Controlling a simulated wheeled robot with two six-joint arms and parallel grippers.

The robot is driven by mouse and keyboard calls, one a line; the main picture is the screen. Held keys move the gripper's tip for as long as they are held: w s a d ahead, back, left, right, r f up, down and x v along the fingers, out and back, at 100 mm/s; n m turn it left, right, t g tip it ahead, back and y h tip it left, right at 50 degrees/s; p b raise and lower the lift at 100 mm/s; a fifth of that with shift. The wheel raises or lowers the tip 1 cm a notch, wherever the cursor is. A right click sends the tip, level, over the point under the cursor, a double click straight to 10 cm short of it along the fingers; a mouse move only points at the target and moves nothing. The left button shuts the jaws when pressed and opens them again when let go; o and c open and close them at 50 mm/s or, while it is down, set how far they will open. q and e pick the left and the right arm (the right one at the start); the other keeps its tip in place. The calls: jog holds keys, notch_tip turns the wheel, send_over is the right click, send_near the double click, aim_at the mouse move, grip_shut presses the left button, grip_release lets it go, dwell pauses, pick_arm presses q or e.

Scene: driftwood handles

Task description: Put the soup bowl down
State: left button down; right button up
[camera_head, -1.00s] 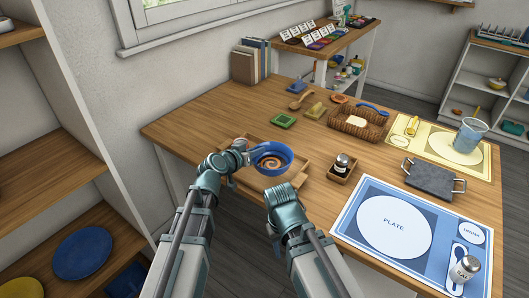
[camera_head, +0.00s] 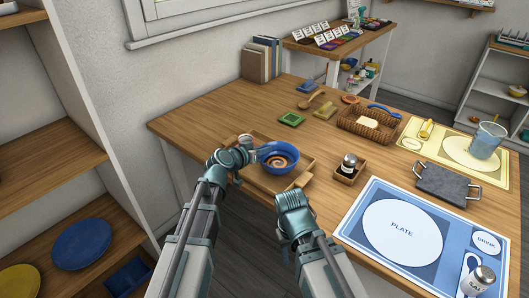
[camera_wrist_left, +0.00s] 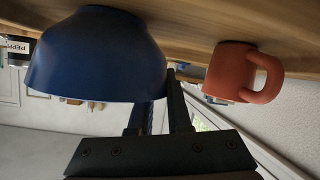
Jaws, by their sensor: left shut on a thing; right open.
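The blue soup bowl (camera_head: 278,158), with orange-brown soup in it, appears level over the wooden tray (camera_head: 302,178) at the table's near-left edge. Whether its base touches the tray cannot be told. My left gripper (camera_head: 252,153) is shut on the bowl's left side. In the left wrist view the bowl (camera_wrist_left: 95,55) fills the upper left, with the dark gripper fingers (camera_wrist_left: 160,115) at its wall. My right gripper (camera_head: 292,198) is open and empty, in front of the tray; its fingertips are mostly hidden.
A terracotta mug (camera_wrist_left: 232,72) is close to the left gripper in the wrist view. A shaker in a wooden holder (camera_head: 349,170) stands right of the tray. A blue placemat (camera_head: 350,237) lies nearer right. A green dish (camera_head: 291,119) lies behind the tray.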

pick_arm(q)
jog(key=shift+f, duration=0.2)
jog(key=c, duration=0.9)
grip_release()
jog(key=shift+o, duration=0.2)
jog(key=shift+r, duration=0.15)
jog(key=shift+s+a+r, duration=0.1)
jog(key=shift+s+r, duration=0.1)
jog(key=p+v, duration=0.4)
jog(key=v, duration=0.7)
jog(key=shift+s+p, duration=0.2)
jog(key=shift+p, duration=0.1)
jog(key=shift+a, duration=0.1)
